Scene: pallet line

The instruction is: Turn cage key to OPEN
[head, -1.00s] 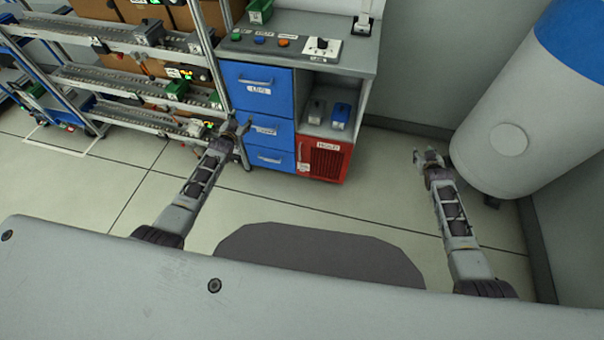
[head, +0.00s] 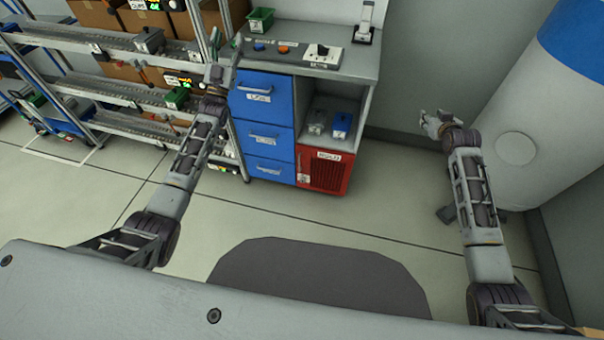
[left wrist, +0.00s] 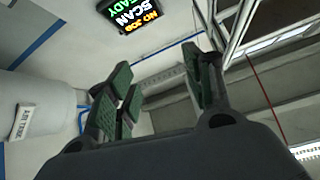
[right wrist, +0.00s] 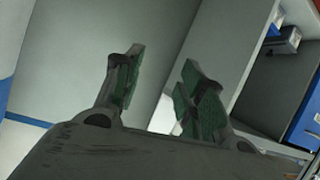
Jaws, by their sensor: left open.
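A white switch plate (head: 331,59) with a black knob (head: 322,50) is on the grey counter's top, toward its right side, in the head view. The lettering by the knob is too small to read. My left gripper (head: 224,72) is open and empty, by the counter's left front corner and left of the knob. In the left wrist view its fingers (left wrist: 160,90) are apart with nothing between them. My right gripper (head: 432,121) is right of the cabinet and clear of it. In the right wrist view its fingers (right wrist: 158,85) are apart and empty.
The counter (head: 362,66) also bears a green bin (head: 260,20), coloured buttons (head: 283,49) and an upright white device (head: 366,22). Blue drawers (head: 262,97) and a red grille door (head: 325,172) are below. A rack (head: 120,88) stands left, a white tank (head: 545,100) right.

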